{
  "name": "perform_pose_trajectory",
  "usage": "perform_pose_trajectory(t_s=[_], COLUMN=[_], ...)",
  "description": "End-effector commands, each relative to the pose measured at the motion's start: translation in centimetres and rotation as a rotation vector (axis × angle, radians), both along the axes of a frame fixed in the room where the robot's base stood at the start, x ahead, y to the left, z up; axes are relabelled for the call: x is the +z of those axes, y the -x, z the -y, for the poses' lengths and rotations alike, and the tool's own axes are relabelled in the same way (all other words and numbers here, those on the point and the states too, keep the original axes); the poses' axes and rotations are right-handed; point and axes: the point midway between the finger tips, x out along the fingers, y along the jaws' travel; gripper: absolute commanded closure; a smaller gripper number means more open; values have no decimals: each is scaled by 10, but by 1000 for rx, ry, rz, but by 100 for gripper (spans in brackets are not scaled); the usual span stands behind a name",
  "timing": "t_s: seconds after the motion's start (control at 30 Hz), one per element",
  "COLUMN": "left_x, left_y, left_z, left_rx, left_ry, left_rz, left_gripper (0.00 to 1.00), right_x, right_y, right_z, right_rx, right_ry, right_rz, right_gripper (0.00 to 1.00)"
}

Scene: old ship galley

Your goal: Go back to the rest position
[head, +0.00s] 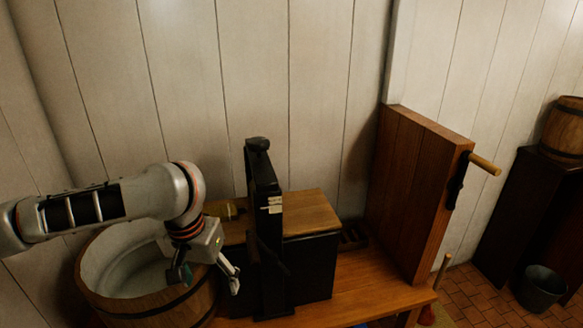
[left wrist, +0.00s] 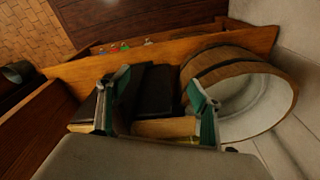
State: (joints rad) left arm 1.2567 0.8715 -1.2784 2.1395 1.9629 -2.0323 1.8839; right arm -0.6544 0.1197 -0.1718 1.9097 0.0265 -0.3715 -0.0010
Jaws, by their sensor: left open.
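My left gripper (head: 207,272) is open, with its fingers spread, in front of the right part of a wooden tub's rim. I see nothing between the fingers. It also shows in the left wrist view (left wrist: 160,92), where its two fingers stand apart over a dark box with a wooden top. The wooden tub (head: 181,308) has a pale inside and stands below my left arm; it also shows in the left wrist view (left wrist: 219,60). My right gripper is in neither view.
A tall black post-like device (head: 264,200) stands close right of my gripper, before the wood-topped dark box (head: 310,212). A big upright wooden panel (head: 412,185) with a handle stands on the wooden table (head: 375,294). A dark bucket (head: 541,288) sits on the tiled floor.

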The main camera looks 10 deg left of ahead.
Motion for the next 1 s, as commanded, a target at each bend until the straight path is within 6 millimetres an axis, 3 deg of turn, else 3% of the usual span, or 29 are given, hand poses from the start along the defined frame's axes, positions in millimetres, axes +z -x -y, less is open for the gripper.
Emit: perform_pose_trajectory(t_s=[0.17, 0.4, 0.6, 0.8, 1.0], left_x=[-29, -73, -100, -130, -172], left_y=[-1, -7, -15, -22, -20], left_z=[42, 129, 178, 195, 177], left_rx=[-80, -218, -268, -263, -224], left_ry=[104, 351, 519, 604, 575], left_rz=[11, 110, 248, 421, 595], left_gripper=[35, 35, 35, 35, 35], right_x=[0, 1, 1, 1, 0], right_y=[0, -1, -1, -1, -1], right_z=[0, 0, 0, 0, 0], right_rx=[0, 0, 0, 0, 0], right_ry=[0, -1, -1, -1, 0], right_rz=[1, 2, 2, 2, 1], right_gripper=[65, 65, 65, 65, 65])
